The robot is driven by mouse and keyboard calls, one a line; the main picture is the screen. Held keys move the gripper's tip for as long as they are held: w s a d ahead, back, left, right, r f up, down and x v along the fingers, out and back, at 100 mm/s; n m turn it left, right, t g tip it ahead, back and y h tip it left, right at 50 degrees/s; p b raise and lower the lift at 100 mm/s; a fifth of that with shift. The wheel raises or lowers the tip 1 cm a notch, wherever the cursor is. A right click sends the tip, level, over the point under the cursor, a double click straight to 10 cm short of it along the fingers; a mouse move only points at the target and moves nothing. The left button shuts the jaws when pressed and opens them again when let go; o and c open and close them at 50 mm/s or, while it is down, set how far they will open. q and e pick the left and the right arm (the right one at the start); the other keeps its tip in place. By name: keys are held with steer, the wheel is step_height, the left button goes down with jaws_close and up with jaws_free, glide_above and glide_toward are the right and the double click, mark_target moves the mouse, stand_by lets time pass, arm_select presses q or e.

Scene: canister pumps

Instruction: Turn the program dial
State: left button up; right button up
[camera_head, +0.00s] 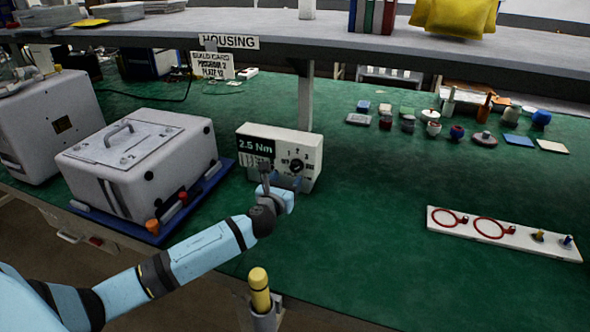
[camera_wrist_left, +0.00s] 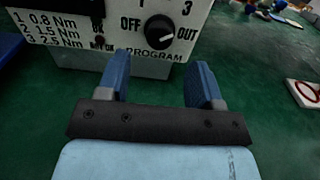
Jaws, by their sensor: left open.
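The program dial (camera_wrist_left: 159,28) is a round black knob on the front of a white control box (camera_head: 262,133). In the left wrist view OFF is printed on its left, OUT on its right and PROGRAM below it. A pale mark on the knob points toward the OUT side. The box display (camera_head: 256,147) reads 2.5 Nm, and a printed list pairs 1, 2 and 3 with 0.8, 1.5 and 2.5 Nm. My left gripper (camera_wrist_left: 162,80) is open and empty in front of the box, its fingers below the dial and apart from it. My right gripper is out of view.
A grey canister housing (camera_head: 120,165) sits on a blue tray (camera_head: 210,183) left of the box. A white strip with red rings (camera_head: 520,243) lies at the right. Several small parts stand at the back right. A shelf (camera_head: 330,40) overhangs the back. The green bench centre is clear.

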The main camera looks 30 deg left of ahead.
mark_target(295, 168)
arm_select(q)
steer(key=x, duration=0.6)
steer(key=shift+w+b, duration=0.3)
steer(key=shift+w, duration=0.1)
steer(key=c, duration=0.9)
